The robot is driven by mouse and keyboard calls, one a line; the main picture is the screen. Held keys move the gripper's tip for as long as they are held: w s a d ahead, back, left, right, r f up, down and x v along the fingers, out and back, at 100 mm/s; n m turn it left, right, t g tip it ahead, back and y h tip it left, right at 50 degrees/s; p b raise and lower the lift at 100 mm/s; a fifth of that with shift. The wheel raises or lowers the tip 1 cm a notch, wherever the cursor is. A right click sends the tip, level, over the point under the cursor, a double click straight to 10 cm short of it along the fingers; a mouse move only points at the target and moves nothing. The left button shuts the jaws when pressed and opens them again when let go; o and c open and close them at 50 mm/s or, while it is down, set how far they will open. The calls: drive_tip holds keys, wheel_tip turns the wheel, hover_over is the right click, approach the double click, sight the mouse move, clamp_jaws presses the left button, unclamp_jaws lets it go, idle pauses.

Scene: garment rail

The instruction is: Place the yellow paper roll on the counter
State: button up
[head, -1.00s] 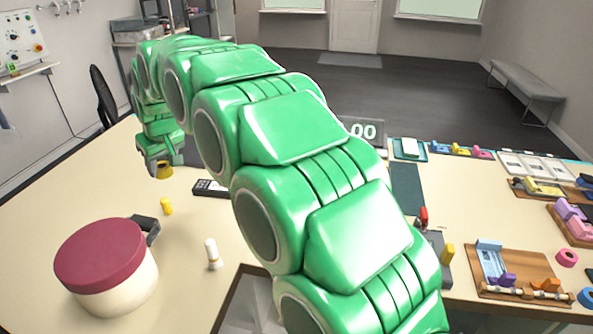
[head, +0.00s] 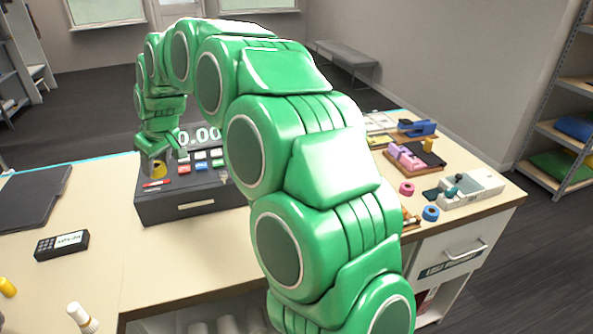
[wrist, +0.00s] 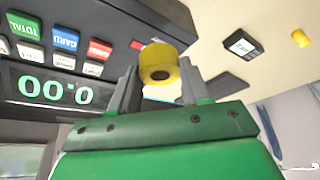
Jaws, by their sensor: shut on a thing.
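My gripper (head: 153,165) is shut on the yellow paper roll (wrist: 159,66), which sits between the two fingertips in the wrist view. In the head view the roll (head: 157,168) is a small yellow spot under my gripper, partly hidden by the fingers. The gripper and roll are at the left end of the cash register (head: 190,205). The counter (head: 100,215) is cream-coloured and extends to the left and right of the register. I cannot tell whether the roll touches anything below it.
A black card terminal (head: 62,245), a yellow cylinder (head: 7,287) and a white bottle (head: 82,318) stand on the left counter. A dark folder (head: 35,197) lies behind them. Pink (head: 406,188) and blue (head: 430,213) rings lie at right. Bare counter shows between terminal and register.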

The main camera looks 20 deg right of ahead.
drive_tip(key=s+d+f+m+h, duration=0.1)
drive_tip(key=s+d+m, duration=0.1)
drive_tip(key=d, duration=1.7)
drive_tip(key=s+d+f+m, duration=0.1)
drive_tip(key=s+d, duration=0.1)
drive_tip(key=d, duration=1.6)
drive_tip(key=s+d+f+m+t+h, duration=0.1)
drive_tip(key=s+d+m, duration=0.2)
drive_tip(key=s+d, duration=2)
drive_tip(key=shift+s+d+f+m, duration=0.3)
drive_tip(key=shift+s+d, duration=0.1)
drive_tip(key=shift+d, duration=0.8)
drive_tip(key=w+d+f, duration=0.2)
drive_tip(key=w+f, duration=0.1)
drive_tip(key=w+d+f, duration=0.3)
drive_tip(key=w, duration=0.1)
drive_tip(key=w+d+f, duration=0.3)
drive_tip(key=shift+w+d+f, duration=0.1)
drive_tip(key=shift+w+d, duration=0.05)
drive_tip(key=shift+d, duration=0.1)
drive_tip(key=shift+w+d+f, duration=0.25)
drive_tip(key=shift+w+f, duration=0.05)
drive_tip(key=shift+f, duration=1.6)
